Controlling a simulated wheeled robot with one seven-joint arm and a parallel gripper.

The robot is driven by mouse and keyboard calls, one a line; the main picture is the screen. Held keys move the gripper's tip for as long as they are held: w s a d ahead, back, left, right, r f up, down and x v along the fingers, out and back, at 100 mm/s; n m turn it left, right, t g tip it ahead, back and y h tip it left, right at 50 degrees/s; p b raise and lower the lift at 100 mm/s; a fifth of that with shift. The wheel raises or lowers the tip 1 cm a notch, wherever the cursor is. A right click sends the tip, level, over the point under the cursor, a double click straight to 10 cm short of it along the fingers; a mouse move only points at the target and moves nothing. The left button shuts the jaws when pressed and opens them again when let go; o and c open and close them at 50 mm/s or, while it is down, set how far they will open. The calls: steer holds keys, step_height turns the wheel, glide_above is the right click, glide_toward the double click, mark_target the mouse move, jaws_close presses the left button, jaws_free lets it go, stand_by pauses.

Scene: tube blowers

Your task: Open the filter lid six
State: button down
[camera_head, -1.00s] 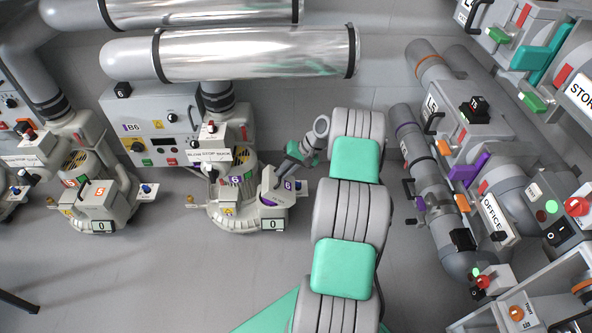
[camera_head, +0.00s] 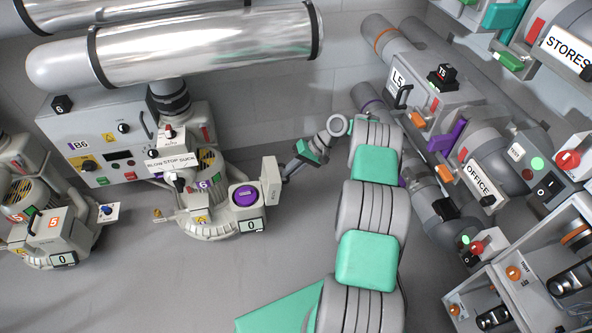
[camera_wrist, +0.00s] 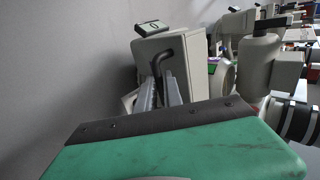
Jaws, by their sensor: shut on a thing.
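Blower six (camera_head: 208,212) stands on the floor in the head view, below its panel marked B6. Its filter lid (camera_head: 270,181) is swung open to the right and stands upright beside the filter opening. A round purple-ringed filter (camera_head: 244,195) shows in the uncovered opening. My gripper (camera_head: 289,172) is at the right side of the lid. In the wrist view the lid (camera_wrist: 166,50) is ahead, with its dark bent handle (camera_wrist: 163,58) between the fingers of my gripper (camera_wrist: 160,92). The fingers are shut on the handle.
Blower five (camera_head: 45,235) stands to the left. A large metal tube (camera_head: 200,45) runs above blower six. Purple and orange-banded pipes and an office unit (camera_head: 480,180) stand at the right. The grey floor in front is clear.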

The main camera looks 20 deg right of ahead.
steer(key=shift+s+d+f+b, duration=0.25)
steer(key=shift+d+f, duration=0.1)
steer(key=shift+f, duration=0.15)
steer(key=shift+s+d+f+b, duration=0.1)
steer(key=shift+d+f+b, duration=0.15)
steer(key=shift+f, duration=0.25)
steer(key=shift+d, duration=0.1)
steer(key=c, duration=1.6)
jaws_free()
steer(key=shift+o, duration=0.6)
steer(key=shift+d, duration=0.2)
steer(key=shift+w+a+r, duration=0.1)
steer(key=shift+w, duration=0.05)
steer(key=shift+w+a+r, duration=0.1)
steer(key=shift+r, duration=0.05)
